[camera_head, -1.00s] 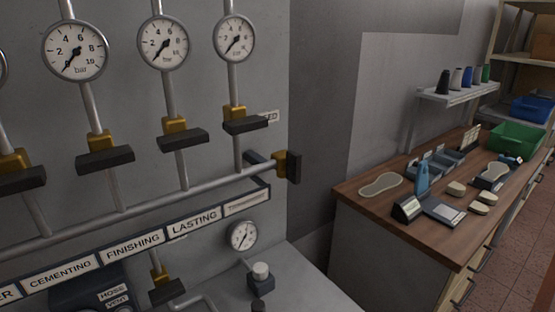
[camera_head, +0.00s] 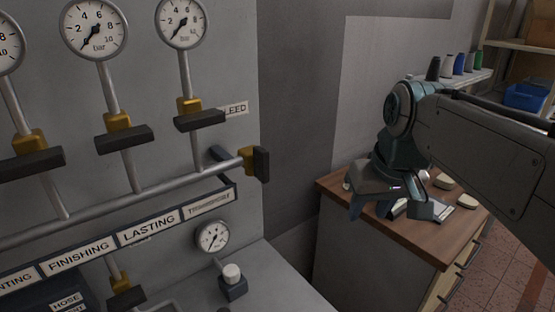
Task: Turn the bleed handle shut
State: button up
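The bleed handle is the dark bar (camera_head: 262,164) on a brass valve body (camera_head: 247,159) at the right end of the long manifold pipe. It stands upright, roughly across the pipe's line. A label (camera_head: 235,109) reading "LEED", its start hidden, is on the wall above it. My gripper (camera_head: 370,213) hangs over the wooden bench, well to the right of the handle and apart from it. It points downward, its fingers look spread, and I see nothing between them.
Several brass valves with dark handles, such as this one (camera_head: 199,120), hang under gauges (camera_head: 181,22) left of the bleed valve. A small gauge (camera_head: 212,237) and a knob (camera_head: 232,280) sit below. The bench (camera_head: 335,186) is at right, partly hidden by my arm. Space before the handle is clear.

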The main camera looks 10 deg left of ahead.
jog(key=w+a+r+n+y, duration=0.1)
jog(key=w+a+r+n, duration=0.25)
jog(key=a+r, duration=0.5)
jog(key=n+y, duration=0.1)
jog(key=n, duration=0.2)
send_near(266, 156)
jog(key=shift+m, duration=0.25)
jog(key=b+x, duration=0.2)
jog(key=x, duration=1)
jog(key=shift+f, duration=0.2)
jog(key=shift+g, duration=0.3)
jog(key=shift+c, duration=0.4)
grip_shut()
